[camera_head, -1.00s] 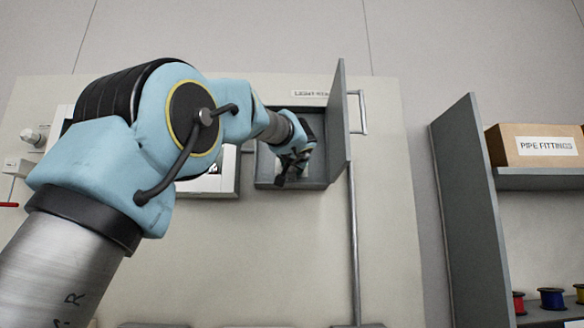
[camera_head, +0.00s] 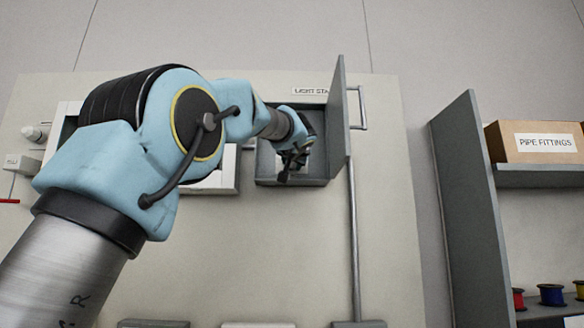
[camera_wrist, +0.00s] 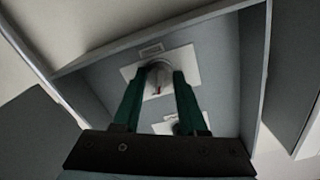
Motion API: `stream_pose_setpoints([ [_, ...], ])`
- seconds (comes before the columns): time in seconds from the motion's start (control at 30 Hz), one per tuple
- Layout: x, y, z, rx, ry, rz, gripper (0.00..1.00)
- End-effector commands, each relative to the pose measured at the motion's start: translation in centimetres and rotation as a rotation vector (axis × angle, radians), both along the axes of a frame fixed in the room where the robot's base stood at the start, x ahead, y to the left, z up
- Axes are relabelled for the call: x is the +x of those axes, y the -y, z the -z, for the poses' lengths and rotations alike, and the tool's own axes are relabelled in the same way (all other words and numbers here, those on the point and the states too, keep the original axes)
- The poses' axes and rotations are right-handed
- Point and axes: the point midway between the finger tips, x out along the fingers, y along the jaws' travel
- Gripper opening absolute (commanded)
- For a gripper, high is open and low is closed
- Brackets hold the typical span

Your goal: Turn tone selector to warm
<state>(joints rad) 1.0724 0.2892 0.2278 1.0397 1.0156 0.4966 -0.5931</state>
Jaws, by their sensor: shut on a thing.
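In the head view my gripper (camera_head: 288,172) reaches into the open grey box (camera_head: 318,183), and the knob is hidden there. A small label sits above the plate; its words are too small to read. I cannot tell which setting the red mark points to.
A second white plate (camera_wrist: 178,125) lies below the knob, partly behind my fingers. The box's grey door (camera_head: 340,115) stands open at its right, with a handle (camera_head: 362,110). A grey shelf (camera_head: 462,190) with a pipe fittings box (camera_head: 535,143) stands farther right.

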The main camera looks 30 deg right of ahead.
Motion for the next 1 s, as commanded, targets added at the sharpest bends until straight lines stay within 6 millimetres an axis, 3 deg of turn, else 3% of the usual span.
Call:
stream_pose_setpoints([
  [1.0, -0.03, 0.07, 0.10, -0.764, -0.356, 0.001, 0.00],
])
